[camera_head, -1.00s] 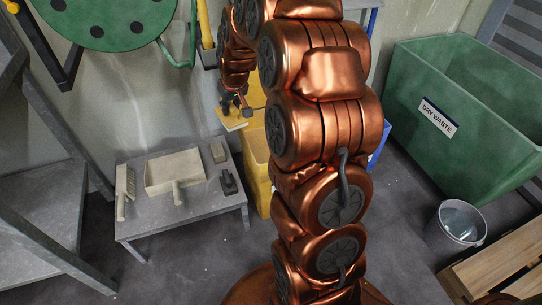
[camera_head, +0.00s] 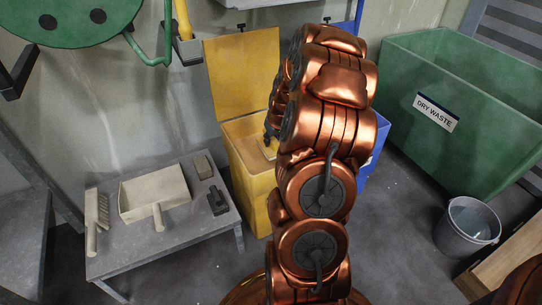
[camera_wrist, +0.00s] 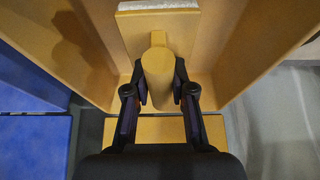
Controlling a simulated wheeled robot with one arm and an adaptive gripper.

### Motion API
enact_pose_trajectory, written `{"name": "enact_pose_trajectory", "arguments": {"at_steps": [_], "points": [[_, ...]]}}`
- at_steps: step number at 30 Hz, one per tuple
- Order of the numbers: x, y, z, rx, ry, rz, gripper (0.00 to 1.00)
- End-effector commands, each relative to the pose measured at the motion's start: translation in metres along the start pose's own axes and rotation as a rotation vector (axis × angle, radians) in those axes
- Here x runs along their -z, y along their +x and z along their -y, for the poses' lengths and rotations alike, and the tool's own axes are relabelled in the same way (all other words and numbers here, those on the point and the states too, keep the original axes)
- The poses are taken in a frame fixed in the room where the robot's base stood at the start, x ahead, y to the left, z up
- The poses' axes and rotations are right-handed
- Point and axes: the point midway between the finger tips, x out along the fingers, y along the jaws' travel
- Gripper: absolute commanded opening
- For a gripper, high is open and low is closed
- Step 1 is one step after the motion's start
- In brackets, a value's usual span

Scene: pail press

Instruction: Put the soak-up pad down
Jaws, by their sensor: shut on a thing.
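The soak-up pad (camera_wrist: 178,32) is a tan board with a round upright handle and a white edge at its far end, in the wrist view. My gripper (camera_wrist: 160,92) is shut on the handle, one finger on each side. The pad is at the mouth of the yellow bin (camera_head: 249,185), with the bin's walls around it in the wrist view (camera_wrist: 222,60). The bin's lid stands open at the back. In the head view, a small part of the pad (camera_head: 270,151) shows beside my arm, which hides most of the gripper. Whether the pad touches the bin cannot be told.
A blue bin (camera_wrist: 35,145) stands beside the yellow one. A low grey table (camera_head: 180,236) at left holds a brush (camera_head: 96,215), a dustpan (camera_head: 152,193) and two small dark blocks. A green dry waste skip (camera_head: 440,150) and a metal pail (camera_head: 467,225) are at right.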

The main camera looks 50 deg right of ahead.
Motion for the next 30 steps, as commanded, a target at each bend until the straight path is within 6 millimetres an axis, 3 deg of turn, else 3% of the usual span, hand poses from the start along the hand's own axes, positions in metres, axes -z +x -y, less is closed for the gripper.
{"name": "enact_pose_trajectory", "arguments": {"at_steps": [3,15,28,29,30], "points": [[-0.008,0.020,0.000,0.000,0.001,0.001,0.00],[-0.023,0.056,0.000,-0.001,0.002,-0.001,0.00],[-0.024,0.060,0.000,-0.001,0.000,-0.001,0.00],[-0.024,0.060,0.000,-0.001,0.000,-0.001,0.26],[-0.024,0.060,0.000,-0.001,0.000,-0.001,0.30]]}}
